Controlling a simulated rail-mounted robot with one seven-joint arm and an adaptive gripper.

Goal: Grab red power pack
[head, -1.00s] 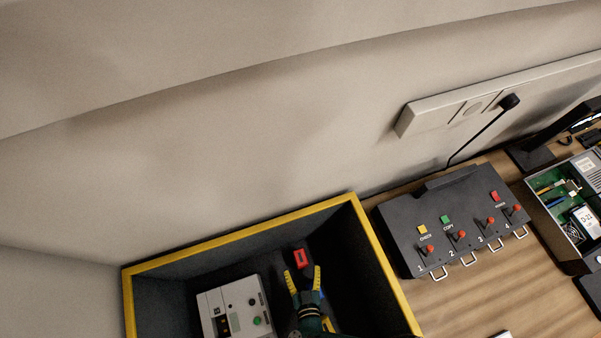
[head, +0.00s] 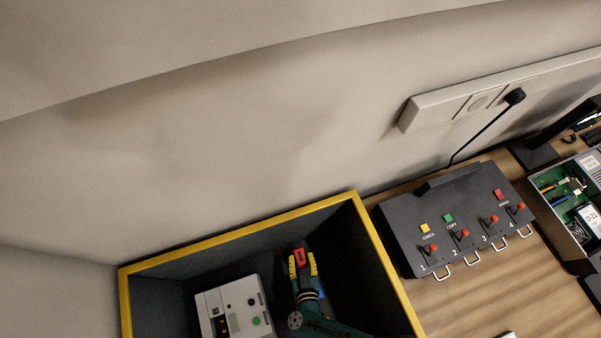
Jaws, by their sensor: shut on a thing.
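The red power pack (head: 300,258) is inside the dark bin with the yellow rim (head: 240,228), near its back wall. My gripper (head: 302,264), with yellow fingertips, reaches into the bin from the front. Its fingers are shut on the red power pack, one on each side. The pack's lower part is hidden by the fingers and the wrist. I cannot tell whether the pack is off the bin floor.
A light grey device (head: 234,309) with buttons stands in the bin left of my gripper. A small blue thing (head: 321,294) shows right of it. A black switch panel (head: 455,222) stands on the wooden table right of the bin. An open green-board case (head: 570,205) is farther right.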

